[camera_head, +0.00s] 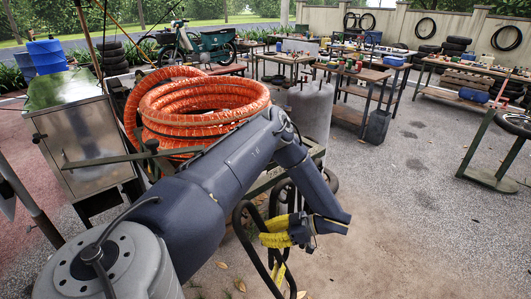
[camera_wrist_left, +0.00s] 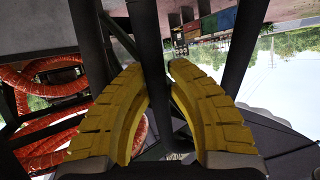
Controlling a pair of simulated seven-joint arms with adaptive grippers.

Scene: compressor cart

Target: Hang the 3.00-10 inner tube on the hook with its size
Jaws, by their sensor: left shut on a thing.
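My left gripper (camera_head: 264,232) has yellow fingers and reaches down beside the compressor cart. It is shut on a black inner tube (camera_head: 239,222), which hangs in long narrow loops at the cart's near side. The left wrist view shows the yellow fingers (camera_wrist_left: 158,72) on either side of a dark strand of the tube (camera_wrist_left: 154,40). A yellow mark (camera_head: 279,275) shows low among the black loops, too small to read. I cannot make out any hook or its size label; the arm hides part of the cart. My right gripper is out of view.
A coiled orange hose (camera_head: 200,105) lies on top of the cart, with a grey tank (camera_head: 311,110) behind it. A metal cabinet (camera_head: 95,150) stands at left. Workbenches (camera_head: 360,72) stand farther back. The paved ground at right front is clear.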

